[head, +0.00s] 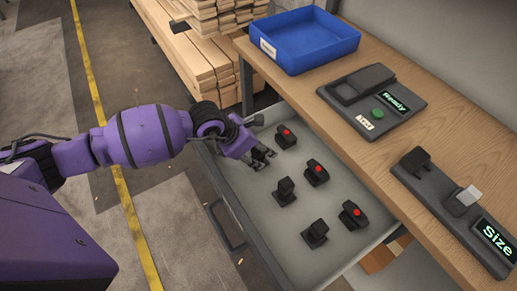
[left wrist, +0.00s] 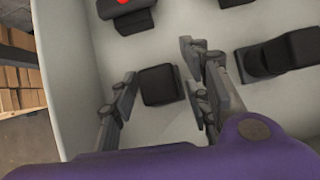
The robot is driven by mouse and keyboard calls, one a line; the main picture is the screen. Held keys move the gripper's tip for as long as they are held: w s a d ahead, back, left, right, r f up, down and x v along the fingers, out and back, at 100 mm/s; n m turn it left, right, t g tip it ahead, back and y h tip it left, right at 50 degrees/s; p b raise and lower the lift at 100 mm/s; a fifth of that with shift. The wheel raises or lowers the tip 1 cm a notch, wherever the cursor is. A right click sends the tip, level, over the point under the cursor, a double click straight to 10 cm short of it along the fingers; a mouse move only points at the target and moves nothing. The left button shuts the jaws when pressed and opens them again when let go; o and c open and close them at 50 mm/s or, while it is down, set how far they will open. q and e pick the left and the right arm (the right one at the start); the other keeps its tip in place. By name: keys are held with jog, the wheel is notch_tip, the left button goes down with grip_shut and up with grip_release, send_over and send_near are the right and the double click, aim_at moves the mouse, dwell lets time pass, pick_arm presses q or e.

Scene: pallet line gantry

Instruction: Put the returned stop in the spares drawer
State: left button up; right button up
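The open spares drawer (head: 235,180) is a pale grey tray below the bench top. Inside stand several dark stops, some with a red dot, such as one in the middle (head: 316,172), and some plain, such as one nearby (head: 285,192). My left gripper (head: 262,157) is low in the drawer's far left part, pointing down. In the left wrist view, a plain dark stop (left wrist: 162,85) sits between the spread fingers, with a small gap at the left finger. It is mostly hidden by the gripper in the head view. My right gripper is not in view.
On the wooden bench stand a blue bin (head: 303,40), a test unit (head: 398,115) reading "Ready" with a green button, and a gauge (head: 450,205) reading "Size". Stacked timber (head: 200,62) lies behind the drawer. Neighbouring stops (left wrist: 280,52) stand close to my fingers.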

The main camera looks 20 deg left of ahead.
pick_arm(q)
jog(key=shift+o, duration=0.2)
jog(key=shift+r, duration=0.1)
jog(key=v, duration=1.2)
jog(key=shift+p, duration=0.4)
